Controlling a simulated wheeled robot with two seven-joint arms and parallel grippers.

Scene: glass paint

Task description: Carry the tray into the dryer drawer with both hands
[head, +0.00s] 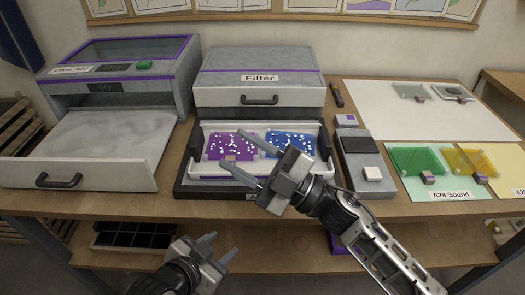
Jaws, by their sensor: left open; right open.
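The white tray (200,177) sits in a dark frame (186,187) at the centre of the table. It holds a purple plate (222,148) and a blue plate (290,141), both with white spots. The dryer (130,76) stands at the left, its drawer (100,140) pulled out and its visible floor bare. My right gripper (231,150) is open and empty above the tray, covering part of it and the plates. My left gripper (222,244) is open and empty, low in front of the table edge, apart from the tray.
The Filter box (260,80) with a shut handled drawer stands right behind the tray. A grey device (362,155) sits to its right. Green (414,160) and yellow (468,161) glass pieces lie on mats further right. A lower shelf (230,255) runs under the table.

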